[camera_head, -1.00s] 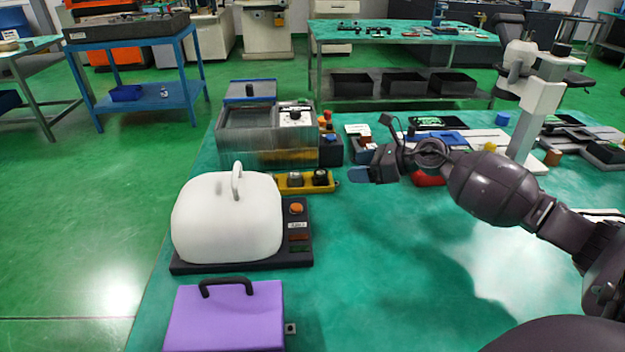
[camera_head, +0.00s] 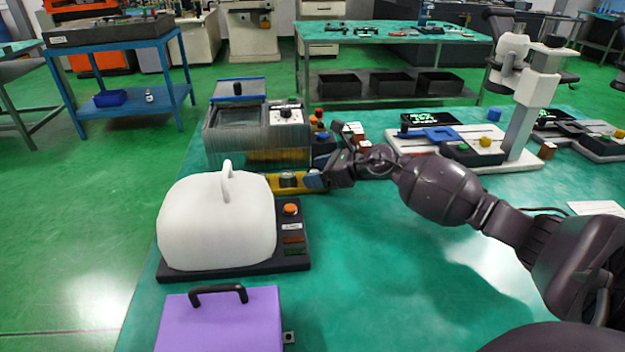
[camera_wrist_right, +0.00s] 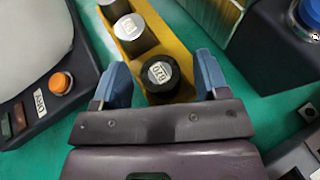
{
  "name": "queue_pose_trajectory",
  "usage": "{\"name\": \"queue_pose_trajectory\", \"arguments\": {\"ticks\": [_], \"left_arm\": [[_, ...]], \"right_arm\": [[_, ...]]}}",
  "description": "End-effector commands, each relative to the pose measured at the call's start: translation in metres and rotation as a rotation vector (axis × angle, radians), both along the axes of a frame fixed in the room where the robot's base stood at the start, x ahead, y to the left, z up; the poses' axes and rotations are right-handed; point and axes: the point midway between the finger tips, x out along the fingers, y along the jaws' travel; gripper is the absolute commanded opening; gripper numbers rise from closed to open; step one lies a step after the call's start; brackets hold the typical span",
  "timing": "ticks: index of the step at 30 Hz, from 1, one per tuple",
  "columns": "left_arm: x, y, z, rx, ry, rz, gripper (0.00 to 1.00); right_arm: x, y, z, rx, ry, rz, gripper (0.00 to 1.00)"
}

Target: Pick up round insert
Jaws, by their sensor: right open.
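A yellow holder (camera_head: 270,183) stands on the green table behind the white-domed device, and it also shows in the right wrist view (camera_wrist_right: 180,55). In the head view the right gripper (camera_head: 316,179) is at the holder's right end and hides the black insert.
The white-domed device (camera_head: 215,225) with an orange button stands in front of the holder, a purple case (camera_head: 220,320) nearer still. A metal tank (camera_head: 258,135) is behind the holder. A white measuring stand (camera_head: 530,100) is at the right.

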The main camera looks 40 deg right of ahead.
Motion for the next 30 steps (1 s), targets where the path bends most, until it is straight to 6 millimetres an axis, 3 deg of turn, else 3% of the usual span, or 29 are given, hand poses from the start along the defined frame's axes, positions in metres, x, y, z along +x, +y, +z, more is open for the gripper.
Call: {"name": "queue_pose_trajectory", "arguments": {"ticks": [7, 20, 30], "left_arm": [[0.004, -0.001, 0.005, 0.001, -0.014, -0.003, 0.43], [0.001, 0.001, 0.000, 0.004, -0.001, -0.003, 0.43], [0.003, 0.001, 0.004, 0.001, -0.008, -0.001, 0.43]], "right_arm": [[0.001, 0.001, 0.001, 0.000, -0.001, -0.001, 0.68], [0.001, 0.001, 0.001, 0.001, -0.003, -0.001, 0.04], [0.001, 0.000, 0.011, 0.001, -0.005, 0.000, 0.04]]}}
